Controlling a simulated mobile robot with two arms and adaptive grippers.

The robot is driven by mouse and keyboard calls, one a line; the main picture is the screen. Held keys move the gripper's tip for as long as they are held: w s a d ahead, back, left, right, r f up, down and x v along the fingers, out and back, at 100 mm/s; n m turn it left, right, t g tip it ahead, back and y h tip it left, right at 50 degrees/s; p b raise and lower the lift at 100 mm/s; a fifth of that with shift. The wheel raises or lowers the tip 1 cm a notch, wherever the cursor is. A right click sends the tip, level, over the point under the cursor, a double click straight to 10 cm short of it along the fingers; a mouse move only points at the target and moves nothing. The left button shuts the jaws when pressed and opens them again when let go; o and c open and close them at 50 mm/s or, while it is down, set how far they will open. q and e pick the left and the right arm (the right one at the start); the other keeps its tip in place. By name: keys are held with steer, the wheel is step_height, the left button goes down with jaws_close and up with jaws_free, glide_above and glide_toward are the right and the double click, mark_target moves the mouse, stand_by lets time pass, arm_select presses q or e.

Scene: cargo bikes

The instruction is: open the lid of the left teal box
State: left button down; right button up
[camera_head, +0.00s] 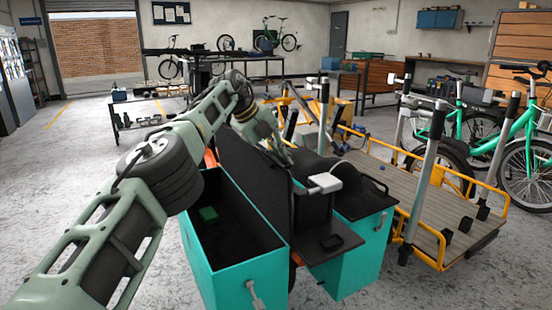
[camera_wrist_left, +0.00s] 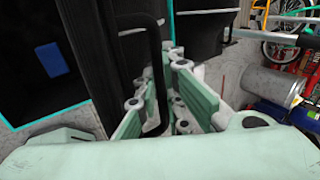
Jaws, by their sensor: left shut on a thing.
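The left teal box (camera_head: 240,284) stands open in the head view, its dark inside showing a small green item (camera_head: 208,213). Its black lid (camera_head: 248,165) is raised and stands steeply tilted along the box's right side. My left arm reaches over the box, and my left gripper (camera_head: 281,152) is at the lid's upper part, partly hidden there. In the left wrist view my left gripper (camera_wrist_left: 165,112) is shut on a black bar-shaped handle (camera_wrist_left: 155,65). The open box's teal rim (camera_wrist_left: 52,117) shows at left. My right gripper is not in view.
A second teal box (camera_head: 352,268) with a black top stands just right, close to the lid. A cargo bike with a wooden deck (camera_head: 425,195) and upright posts is further right. Green bikes (camera_head: 515,130) stand at far right. The floor at left is clear.

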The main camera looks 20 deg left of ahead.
arm_select(q)
steer(key=shift+w+d, duration=0.25)
steer(key=shift+d, duration=0.4)
steer(key=c, duration=2.1)
jaws_free()
steer(key=shift+v, duration=1.1)
steer(key=r, duration=0.1)
steer(key=a+r, duration=0.1)
steer(key=r, duration=0.1)
steer(key=shift+s+a+r, duration=0.15)
steer(key=shift+s+a, duration=0.1)
steer(key=shift+a, duration=0.15)
steer(key=v, duration=0.5)
steer(key=s+v, duration=0.1)
steer(key=v, duration=0.1)
steer(key=shift+s+a+f, duration=0.1)
steer(key=shift+a+f, duration=0.05)
steer(key=shift+f, duration=0.05)
